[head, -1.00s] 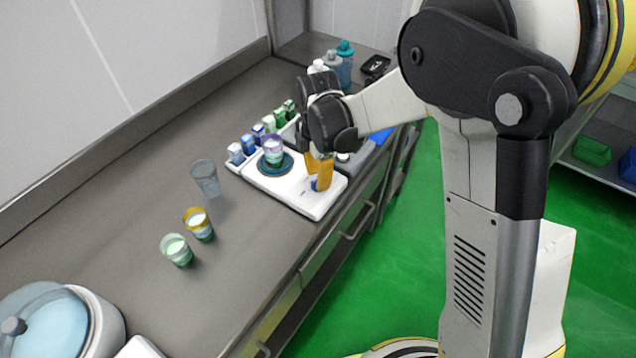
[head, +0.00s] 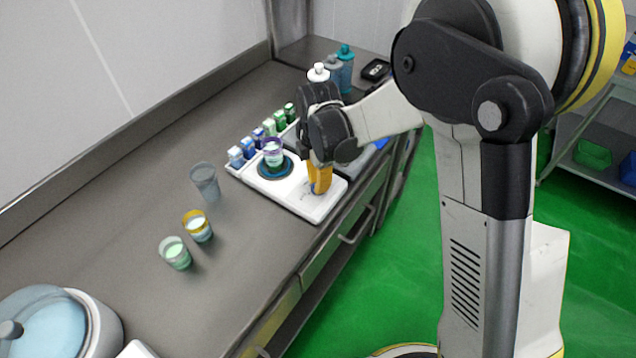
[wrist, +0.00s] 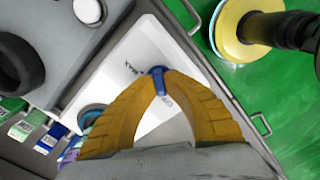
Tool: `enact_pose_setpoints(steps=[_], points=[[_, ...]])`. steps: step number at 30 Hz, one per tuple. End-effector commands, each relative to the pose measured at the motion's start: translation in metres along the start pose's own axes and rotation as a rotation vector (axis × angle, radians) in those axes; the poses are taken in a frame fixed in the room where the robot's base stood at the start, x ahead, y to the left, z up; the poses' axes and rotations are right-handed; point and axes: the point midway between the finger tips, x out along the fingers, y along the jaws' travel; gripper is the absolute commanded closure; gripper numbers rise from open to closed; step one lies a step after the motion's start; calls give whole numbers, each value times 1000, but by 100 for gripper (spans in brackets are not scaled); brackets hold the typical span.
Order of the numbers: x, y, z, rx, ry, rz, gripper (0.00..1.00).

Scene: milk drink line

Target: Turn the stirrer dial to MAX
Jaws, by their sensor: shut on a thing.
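The stirrer (head: 318,212) is a white flat unit on the grey counter, with a dark blue round plate on its left part. The fingers cover part of the dial.
Several small cartons (head: 250,147) stand in a row behind the stirrer. An empty grey cup (head: 205,182), a yellow-rimmed cup (head: 197,226) and a green cup (head: 175,252) stand to the left. Bottles (head: 345,65) stand at the far end.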

Motion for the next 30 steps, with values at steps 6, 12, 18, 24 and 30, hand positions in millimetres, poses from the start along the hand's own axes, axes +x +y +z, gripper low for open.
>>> enact_pose_setpoints(steps=[6,12,18,24,30], points=[[1,0,0,115,0,-1,100],[1,0,0,288,0,-1,100],[1,0,0,479,0,-1,100],[1,0,0,669,0,-1,100],[1,1,0,859,0,-1,100]])
